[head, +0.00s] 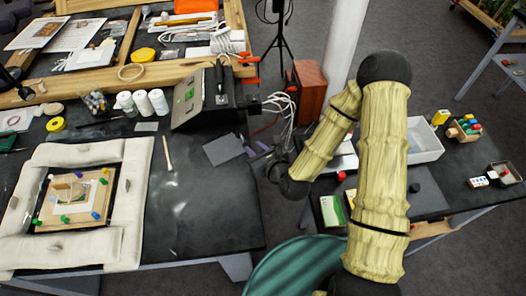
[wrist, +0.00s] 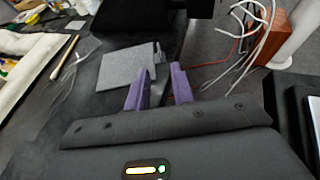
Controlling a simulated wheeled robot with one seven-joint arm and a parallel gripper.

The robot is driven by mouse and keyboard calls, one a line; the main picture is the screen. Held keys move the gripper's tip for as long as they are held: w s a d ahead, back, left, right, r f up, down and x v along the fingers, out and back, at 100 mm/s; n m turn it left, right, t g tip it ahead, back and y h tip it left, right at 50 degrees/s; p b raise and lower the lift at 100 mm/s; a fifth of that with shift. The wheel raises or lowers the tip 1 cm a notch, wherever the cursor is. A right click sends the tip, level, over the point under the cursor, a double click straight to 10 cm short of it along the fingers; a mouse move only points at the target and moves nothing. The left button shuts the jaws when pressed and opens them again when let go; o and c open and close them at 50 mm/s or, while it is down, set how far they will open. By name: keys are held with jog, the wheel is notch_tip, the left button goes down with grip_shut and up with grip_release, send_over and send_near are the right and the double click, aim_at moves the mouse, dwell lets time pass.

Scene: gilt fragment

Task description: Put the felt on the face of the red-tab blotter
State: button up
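A flat grey square (head: 223,149), which looks like the felt, lies on the dark table near its right edge. In the wrist view the grey square (wrist: 122,68) lies just ahead of my gripper, mostly to the left. My gripper (head: 257,150) is at the table's right edge, beside the square's right side. I cannot identify the red-tab blotter with certainty; my arm hides part of the right-hand table.
A slanted grey box (head: 203,97) stands behind the square, with cables (wrist: 247,38) to its right. A padded white frame (head: 128,203) holds a clamped board at left. A right-hand table carries a white bin (head: 425,140) and a dark grey mat (head: 428,197).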

jog(key=shift+p+v, duration=2.4)
jog(key=shift+p, duration=1.45)
